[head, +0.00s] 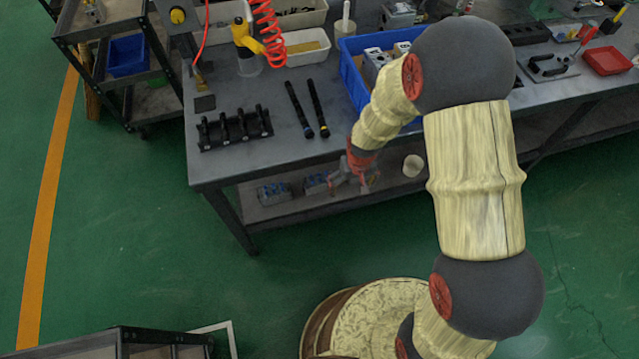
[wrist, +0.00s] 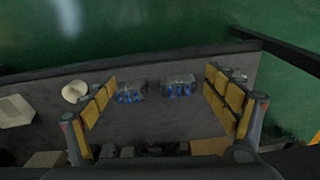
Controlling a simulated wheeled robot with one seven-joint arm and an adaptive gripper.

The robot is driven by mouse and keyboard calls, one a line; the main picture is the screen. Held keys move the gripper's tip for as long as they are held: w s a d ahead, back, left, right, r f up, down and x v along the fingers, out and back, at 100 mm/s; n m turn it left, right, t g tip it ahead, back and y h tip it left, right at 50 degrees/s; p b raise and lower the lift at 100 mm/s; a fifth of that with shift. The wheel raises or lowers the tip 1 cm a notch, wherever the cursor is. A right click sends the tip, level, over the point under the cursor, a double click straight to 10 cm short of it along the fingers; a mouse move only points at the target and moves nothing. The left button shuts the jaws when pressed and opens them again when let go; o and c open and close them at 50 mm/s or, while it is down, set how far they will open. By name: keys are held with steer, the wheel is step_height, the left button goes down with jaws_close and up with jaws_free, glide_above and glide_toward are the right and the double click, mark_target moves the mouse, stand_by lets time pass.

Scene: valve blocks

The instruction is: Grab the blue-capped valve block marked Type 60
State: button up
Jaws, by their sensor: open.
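Two grey valve blocks with blue caps sit side by side on the lower shelf (head: 330,196) under the workbench. The head view shows a left block (head: 274,193) and a right block (head: 316,183); the wrist view shows a left one (wrist: 130,92) and a right one (wrist: 179,87). Their type marks are too small to read, so I cannot tell which is Type 60. My gripper (head: 354,176) is at the bench's front edge, right of the blocks in the head view. In the wrist view my gripper (wrist: 160,80) is open and empty, both blocks showing between its yellow-padded fingers.
A pale round object (head: 412,166) lies right of my gripper; beige items (wrist: 15,111) show at the wrist view's left. The benchtop (head: 240,172) overhangs the shelf. It holds a black rack (head: 235,128), two black rods and a blue crate (head: 347,72). Green floor lies in front.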

steer(key=w+a+f+t, duration=0.1)
steer(key=w+a+f, duration=0.15)
steer(key=f, duration=0.75)
steer(key=n+t+y+b, duration=0.1)
steer(key=t+y, duration=0.2)
steer(key=t, duration=0.8)
glide_toward(320, 178)
steer(key=f, duration=0.2)
steer(key=w, duration=0.1)
steer(key=w+b, duration=0.1)
steer(key=shift+w+a+f+y, duration=0.15)
steer(key=shift+w+a+y, duration=0.1)
steer(key=shift+y, duration=0.05)
steer(key=b+x, duration=0.2)
steer(key=x, duration=0.3)
steer(key=shift+w+r+b, duration=0.25)
steer(key=shift+r+b, duration=0.1)
steer(key=shift+b, duration=0.05)
steer(key=shift+r, duration=0.1)
steer(key=shift+c, duration=0.3)
steer(key=shift+c, duration=1.3)
steer(key=c, duration=1.9)
